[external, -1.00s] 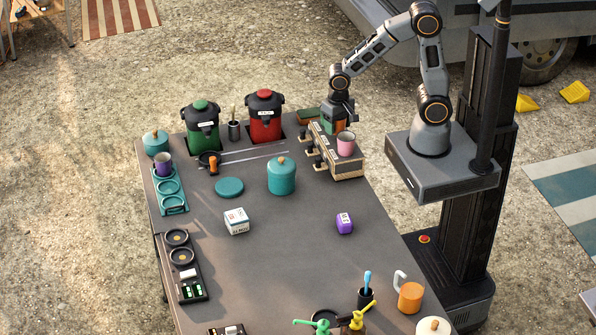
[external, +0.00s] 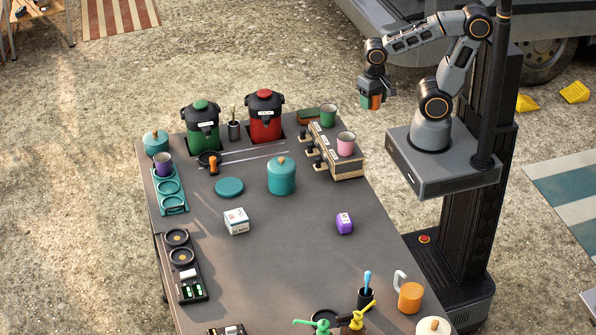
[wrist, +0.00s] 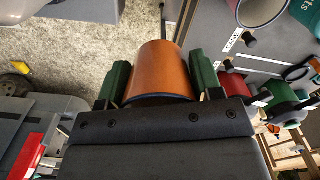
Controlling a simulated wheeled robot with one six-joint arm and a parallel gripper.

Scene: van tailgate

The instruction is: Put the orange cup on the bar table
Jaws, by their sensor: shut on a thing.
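My gripper (external: 372,103) is shut on the orange cup (wrist: 160,70) and holds it raised in the air, beyond the right edge of the large dark table (external: 285,250). In the external view the orange cup (external: 374,102) is mostly hidden by the green fingers. In the wrist view the fingers (wrist: 160,88) sit on either side of the cup. I cannot tell from these frames whether the dark table is the bar table.
A wooden rack (external: 347,172) at the table's right edge bears a green cup (external: 329,114) and a pink cup (external: 346,144). A teal pot (external: 281,176) and two urns stand farther left. The table's middle is fairly clear.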

